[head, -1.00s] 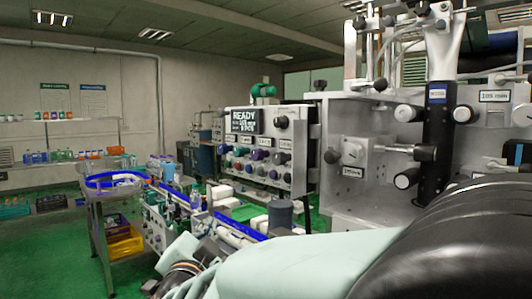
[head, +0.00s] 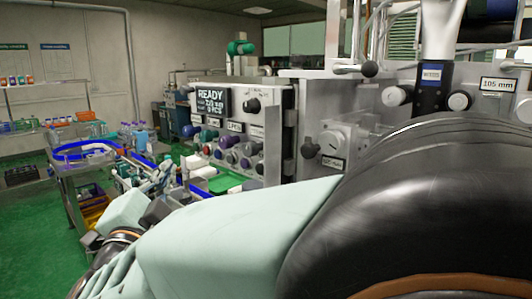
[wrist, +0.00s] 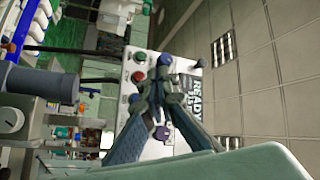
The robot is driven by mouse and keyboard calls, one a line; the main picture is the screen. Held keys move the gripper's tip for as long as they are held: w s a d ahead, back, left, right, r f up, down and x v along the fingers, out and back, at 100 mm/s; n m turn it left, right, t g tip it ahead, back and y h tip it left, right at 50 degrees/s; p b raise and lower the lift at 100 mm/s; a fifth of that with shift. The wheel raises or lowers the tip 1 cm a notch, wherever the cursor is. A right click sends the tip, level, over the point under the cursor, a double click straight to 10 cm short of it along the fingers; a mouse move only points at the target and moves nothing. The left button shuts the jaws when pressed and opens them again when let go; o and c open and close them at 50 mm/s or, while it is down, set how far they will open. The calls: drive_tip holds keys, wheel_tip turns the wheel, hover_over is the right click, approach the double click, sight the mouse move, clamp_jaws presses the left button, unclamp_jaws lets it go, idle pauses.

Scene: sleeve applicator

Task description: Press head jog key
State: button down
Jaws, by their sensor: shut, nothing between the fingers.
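The control panel (head: 240,130) stands in the middle of the head view, with a lit READY display (head: 213,101), a black knob (head: 253,105) and rows of coloured buttons (head: 232,158). The labels are too small to tell which one is the head jog key.
My arm fills the lower right of the head view and hides part of the machine. A blue-rimmed trolley (head: 85,152) stands at left with yellow bins (head: 92,205) below. A machine with a 105 mm label (head: 497,84) stands at right. Green floor (head: 35,235) is clear at left.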

sight(218, 154)
drive_tip(key=w+d, duration=0.5)
drive_tip(key=w, duration=0.1)
drive_tip(key=shift+w+d, duration=0.4)
drive_tip(key=shift+w+d+b, duration=0.1)
drive_tip(key=shift+b, duration=0.25)
idle(1.1)
drive_tip(key=shift+w+d+b, duration=0.2)
drive_tip(key=shift+b, duration=0.1)
drive_tip(key=shift+w+d+b, duration=0.3)
drive_tip(key=shift+w, duration=0.05)
idle(0.9)
drive_tip(key=shift+a, duration=0.1)
drive_tip(key=shift+s+a+b, duration=0.3)
drive_tip(key=shift+s+a, duration=0.15)
drive_tip(key=shift+s, duration=0.2)
